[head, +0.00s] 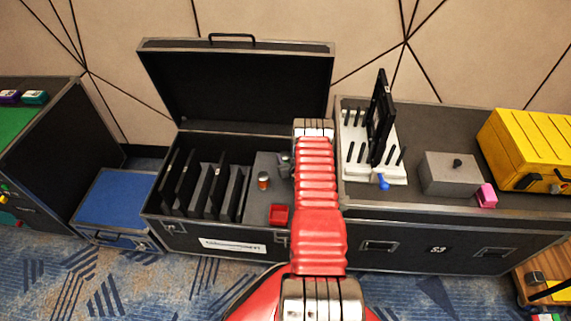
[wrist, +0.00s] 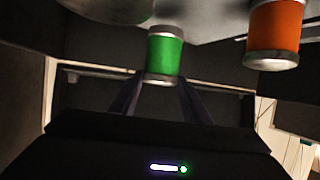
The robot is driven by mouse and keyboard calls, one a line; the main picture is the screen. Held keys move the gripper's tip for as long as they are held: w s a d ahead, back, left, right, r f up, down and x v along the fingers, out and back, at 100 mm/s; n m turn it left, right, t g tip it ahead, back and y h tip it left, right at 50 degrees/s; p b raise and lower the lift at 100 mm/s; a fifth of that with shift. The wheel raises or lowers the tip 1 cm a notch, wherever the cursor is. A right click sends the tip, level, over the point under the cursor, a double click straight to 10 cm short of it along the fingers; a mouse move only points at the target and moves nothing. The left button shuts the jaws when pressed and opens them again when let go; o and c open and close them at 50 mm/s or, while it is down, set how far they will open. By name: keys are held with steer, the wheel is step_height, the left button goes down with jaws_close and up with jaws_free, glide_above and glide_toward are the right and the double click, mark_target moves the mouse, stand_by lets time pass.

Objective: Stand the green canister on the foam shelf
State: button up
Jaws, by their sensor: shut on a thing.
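The green canister (wrist: 165,52), with silvery end caps, is between the two dark fingers of my gripper (wrist: 160,88) in the wrist view. My gripper is shut on its lower part as pictured. The canister is hidden behind my red arm in the head view. The grey foam shelf (head: 256,212) fills the right part of the open black case. My arm reaches over the right side of this case. I cannot tell whether the canister touches the shelf.
An orange canister (head: 263,181) stands on the foam shelf, and it shows in the wrist view (wrist: 274,32) beside the green one. Dark panels (head: 200,188) stand in slots left. The case lid (head: 240,88) is raised behind.

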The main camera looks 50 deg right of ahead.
steer(key=shift+f, duration=1.85)
steer(key=shift+f, duration=0.1)
steer(key=o, duration=1.1)
steer(key=shift+s, duration=0.1)
steer(key=shift+v, duration=6)
